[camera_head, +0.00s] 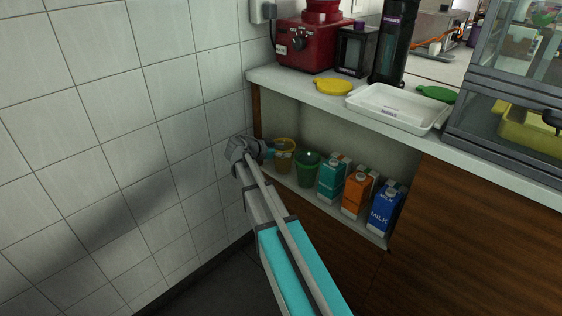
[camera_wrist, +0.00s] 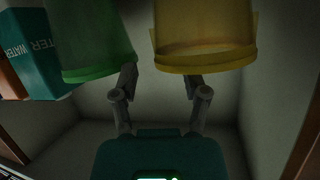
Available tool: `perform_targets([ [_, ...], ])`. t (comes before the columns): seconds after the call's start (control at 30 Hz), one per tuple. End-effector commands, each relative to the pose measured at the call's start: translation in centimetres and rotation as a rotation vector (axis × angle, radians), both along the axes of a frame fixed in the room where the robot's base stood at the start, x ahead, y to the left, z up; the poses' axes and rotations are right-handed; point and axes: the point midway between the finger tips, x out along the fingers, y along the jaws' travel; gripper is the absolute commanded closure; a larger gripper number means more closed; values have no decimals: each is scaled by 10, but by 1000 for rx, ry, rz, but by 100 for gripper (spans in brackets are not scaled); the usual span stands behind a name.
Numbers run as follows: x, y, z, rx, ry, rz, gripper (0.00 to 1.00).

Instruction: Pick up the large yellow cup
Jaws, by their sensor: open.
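The large yellow cup (camera_head: 286,158) stands at the left end of the recessed shelf, partly covered by my gripper (camera_head: 268,151). In the wrist view, the yellow cup (camera_wrist: 205,35) is at the top, right of centre, with its rim toward the bottom of the picture. My gripper (camera_wrist: 162,75) is open, with nothing between its fingers. Its right fingertip overlaps the yellow cup's rim area, and its left fingertip is by the edge of the green cup (camera_wrist: 92,40). I cannot tell whether either finger touches a cup.
The green cup (camera_head: 307,170) stands just right of the yellow one. Teal (camera_head: 333,178), orange (camera_head: 358,193) and blue (camera_head: 386,208) cartons follow along the shelf. The counter (camera_head: 295,88) overhangs the recess, and the tiled wall (camera_head: 130,120) is close on the left.

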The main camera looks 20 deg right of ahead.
Motion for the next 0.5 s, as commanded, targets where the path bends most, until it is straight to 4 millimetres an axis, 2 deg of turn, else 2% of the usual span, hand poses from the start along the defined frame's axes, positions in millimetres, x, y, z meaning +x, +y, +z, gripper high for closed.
perform_targets([
  [0.3, 5, -32, -15, 0, -1, -1, 41],
  [0.5, 5, -37, -15, 0, -1, -1, 41],
])
